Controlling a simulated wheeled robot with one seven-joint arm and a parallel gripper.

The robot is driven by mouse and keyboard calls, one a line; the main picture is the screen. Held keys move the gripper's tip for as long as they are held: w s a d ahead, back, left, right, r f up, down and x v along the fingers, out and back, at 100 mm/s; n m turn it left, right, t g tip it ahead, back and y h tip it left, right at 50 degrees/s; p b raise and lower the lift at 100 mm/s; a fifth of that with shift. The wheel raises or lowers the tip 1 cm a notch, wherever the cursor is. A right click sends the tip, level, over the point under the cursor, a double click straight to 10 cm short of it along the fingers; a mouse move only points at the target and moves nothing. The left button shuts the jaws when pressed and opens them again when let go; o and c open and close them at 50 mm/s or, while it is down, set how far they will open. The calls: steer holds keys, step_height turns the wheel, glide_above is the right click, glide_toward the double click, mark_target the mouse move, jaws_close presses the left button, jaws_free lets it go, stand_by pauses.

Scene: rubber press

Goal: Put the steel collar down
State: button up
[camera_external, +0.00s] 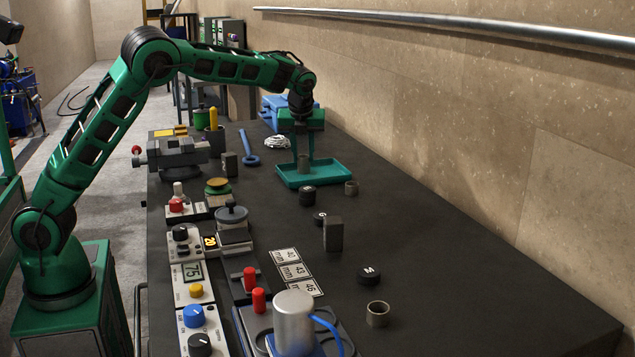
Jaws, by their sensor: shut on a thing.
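My gripper (303,156) points straight down over the teal tray (321,182) toward the far end of the dark bench. Its fingers are shut on a small grey-brown steel collar (304,166). The collar shows low between the fingers, over the tray. I cannot tell whether it touches the tray floor. Two similar open rings stand on the bench: one ring (351,188) just right of the tray, another ring (377,314) near the front right.
Black round weights (307,196) and a dark upright block (333,234) stand near the tray. Number cards (292,271) lie mid-bench. Control boxes (193,291) and a vise (177,152) line the left edge. The right side is largely clear.

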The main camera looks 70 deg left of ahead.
steer(key=shift+f, duration=1.9)
steer(key=o, duration=1.1)
steer(key=shift+f, duration=0.1)
steer(key=shift+c, duration=0.2)
steer(key=v, duration=1.2)
steer(key=shift+s, duration=0.1)
